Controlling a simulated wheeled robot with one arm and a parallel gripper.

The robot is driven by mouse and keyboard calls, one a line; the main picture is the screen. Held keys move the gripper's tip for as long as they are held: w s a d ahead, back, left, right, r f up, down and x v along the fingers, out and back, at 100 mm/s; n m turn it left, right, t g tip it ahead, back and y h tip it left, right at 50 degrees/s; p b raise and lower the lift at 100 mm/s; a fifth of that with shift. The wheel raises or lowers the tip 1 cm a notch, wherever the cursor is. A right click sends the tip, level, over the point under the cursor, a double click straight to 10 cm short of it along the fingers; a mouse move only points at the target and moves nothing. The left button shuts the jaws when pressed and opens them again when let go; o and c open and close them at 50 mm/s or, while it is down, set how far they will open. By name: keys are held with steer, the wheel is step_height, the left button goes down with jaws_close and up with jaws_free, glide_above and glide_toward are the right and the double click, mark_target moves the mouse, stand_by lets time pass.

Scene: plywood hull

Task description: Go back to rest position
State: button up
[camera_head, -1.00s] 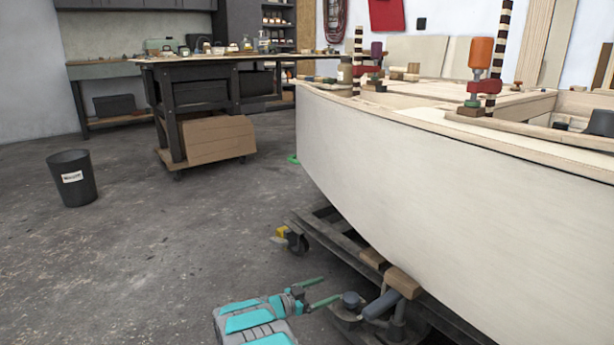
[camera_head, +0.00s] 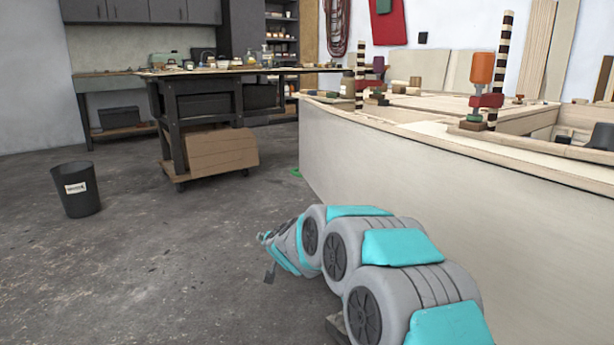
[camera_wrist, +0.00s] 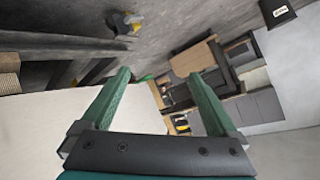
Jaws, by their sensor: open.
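My arm, grey and turquoise, reaches across the lower middle of the head view beside the pale plywood hull (camera_head: 400,170). My gripper is mostly hidden behind the arm in that view. In the wrist view, my gripper (camera_wrist: 160,77) shows two green fingers spread wide apart with nothing between them. The hull (camera_wrist: 40,125) fills the lower left of the wrist view and shows between the fingers. I cannot tell the exact gap between my gripper and the hull.
A dark workbench (camera_head: 200,101) with cardboard boxes (camera_head: 222,150) beneath stands behind. A black bin (camera_head: 76,196) stands at left; the floor between is clear. Clamps, including an orange-handled one (camera_head: 482,68), stand on the hull's top. A yellow-marked caster (camera_wrist: 125,22) shows in the wrist view.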

steer(key=s+d+r+n+g+y, duration=0.1)
steer(key=s+d+n+g, duration=0.15)
steer(key=s, duration=0.85)
steer(key=s+d+r+n+g+y, duration=0.1)
steer(key=s+d+r+n+g, duration=0.15)
steer(key=s, duration=0.85)
steer(key=s+d+f+m+g+h, duration=0.1)
steer(key=s+d+f+g+h, duration=0.15)
steer(key=s+d, duration=0.65)
steer(key=s+d+f+g+h, duration=0.1)
steer(key=s+d+g, duration=0.25)
steer(key=s, duration=1.05)
steer(key=s+d+f+m+g+h, duration=0.1)
steer(key=s+d+f+g+h, duration=0.1)
steer(key=s+d, duration=0.75)
steer(key=s+a+r+p, duration=0.1)
steer(key=r+p, duration=0.6)
steer(key=s+a+r+p, duration=0.1)
steer(key=s+r+p, duration=0.1)
steer(key=r+p, duration=0.5)
steer(key=shift+a+r, duration=0.2)
steer(key=shift+a, duration=0.15)
steer(key=shift+s, duration=0.1)
steer(key=shift+c, duration=0.3)
